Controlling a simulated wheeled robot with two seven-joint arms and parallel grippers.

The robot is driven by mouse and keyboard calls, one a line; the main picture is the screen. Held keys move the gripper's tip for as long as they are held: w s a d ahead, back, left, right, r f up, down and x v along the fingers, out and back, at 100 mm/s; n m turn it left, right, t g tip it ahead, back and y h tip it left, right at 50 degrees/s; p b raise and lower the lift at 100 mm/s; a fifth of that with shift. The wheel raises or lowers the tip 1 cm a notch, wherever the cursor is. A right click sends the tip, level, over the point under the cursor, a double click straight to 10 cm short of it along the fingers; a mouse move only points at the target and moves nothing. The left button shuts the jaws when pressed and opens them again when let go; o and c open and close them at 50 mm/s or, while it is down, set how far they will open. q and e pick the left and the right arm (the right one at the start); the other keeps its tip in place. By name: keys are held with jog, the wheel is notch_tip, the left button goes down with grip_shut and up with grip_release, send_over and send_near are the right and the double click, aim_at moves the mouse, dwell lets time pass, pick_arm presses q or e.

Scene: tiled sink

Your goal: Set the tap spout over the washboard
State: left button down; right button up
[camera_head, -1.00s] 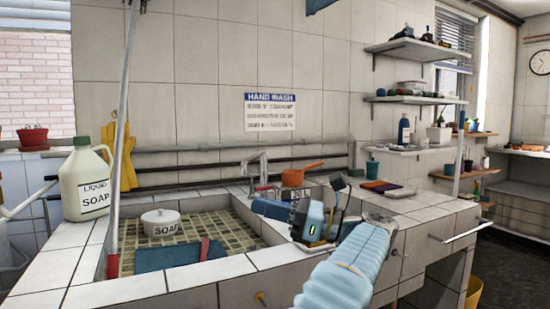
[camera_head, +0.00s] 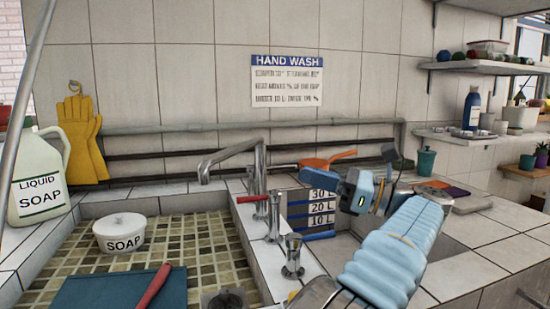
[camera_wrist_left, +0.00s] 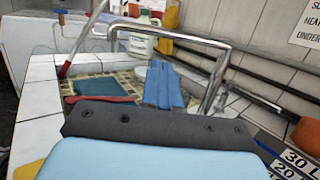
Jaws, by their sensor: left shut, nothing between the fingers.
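The metal tap (camera_head: 260,172) stands on the divider between two basins. Its spout (camera_head: 228,158) points left, over the left basin. A teal flat board (camera_head: 115,290) with a red bar lies in that basin; I cannot tell whether it is the washboard. My left gripper (camera_head: 348,190) is right of the tap, apart from it, and shut on nothing. In the left wrist view its blue fingers (camera_wrist_left: 163,66) are closed, with the spout (camera_wrist_left: 165,24) crossing the view above them. My right gripper is not in view.
Tap handles (camera_head: 274,212) stand in front of the spout. A soap pot (camera_head: 119,238) sits in the left basin; a soap jug (camera_head: 38,180) stands at the left.

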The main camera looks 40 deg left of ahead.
aim_at(234, 154)
pick_arm(q)
jog(key=p+x, duration=0.3)
jog(key=x, duration=1)
jog(key=shift+s+r, duration=0.15)
jog(key=shift+s, duration=0.05)
jog(key=shift+s+a, duration=0.1)
jog(key=shift+a, duration=0.25)
